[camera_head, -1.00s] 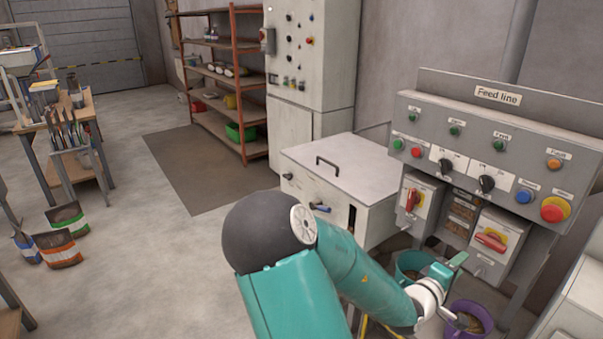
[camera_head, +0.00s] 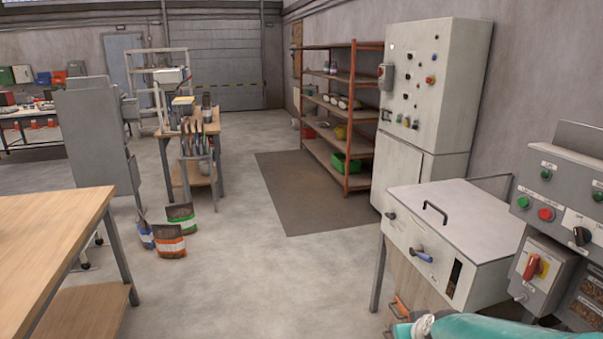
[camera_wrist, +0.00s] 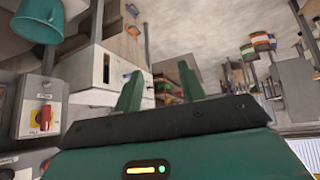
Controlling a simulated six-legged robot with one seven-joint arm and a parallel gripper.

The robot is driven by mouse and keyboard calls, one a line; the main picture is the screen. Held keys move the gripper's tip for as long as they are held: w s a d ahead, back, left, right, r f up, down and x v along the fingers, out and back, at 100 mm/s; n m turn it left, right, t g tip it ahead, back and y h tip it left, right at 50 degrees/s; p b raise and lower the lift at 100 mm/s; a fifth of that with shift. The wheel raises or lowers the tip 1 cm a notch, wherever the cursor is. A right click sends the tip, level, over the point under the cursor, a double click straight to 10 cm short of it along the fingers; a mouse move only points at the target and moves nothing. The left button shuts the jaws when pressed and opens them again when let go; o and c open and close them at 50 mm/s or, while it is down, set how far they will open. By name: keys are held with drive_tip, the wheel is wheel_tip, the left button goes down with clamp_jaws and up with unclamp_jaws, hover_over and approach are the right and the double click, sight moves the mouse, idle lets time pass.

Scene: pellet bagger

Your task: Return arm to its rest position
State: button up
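My gripper (camera_wrist: 160,68) shows in the wrist view with its two teal fingers apart. Nothing is between them. In the head view only a teal and white part of my arm shows at the bottom right edge, low beside the feed line panel (camera_head: 560,195). The gripper's fingers cannot be made out there.
A white lidded box (camera_head: 455,225) stands just beyond my arm, before a tall control cabinet (camera_head: 430,100). A wooden table (camera_head: 50,245) stands at left. The middle floor is clear.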

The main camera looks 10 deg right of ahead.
drive_tip(key=s+a+r+n+g+y, duration=0.1)
drive_tip(key=s+a+r+g, duration=0.1)
drive_tip(key=s+a+r, duration=0.9)
drive_tip(key=shift+s+a+r, duration=0.2)
drive_tip(key=shift+s+a, duration=0.75)
drive_tip(key=shift+s, duration=0.25)
drive_tip(key=shift+d, duration=0.2)
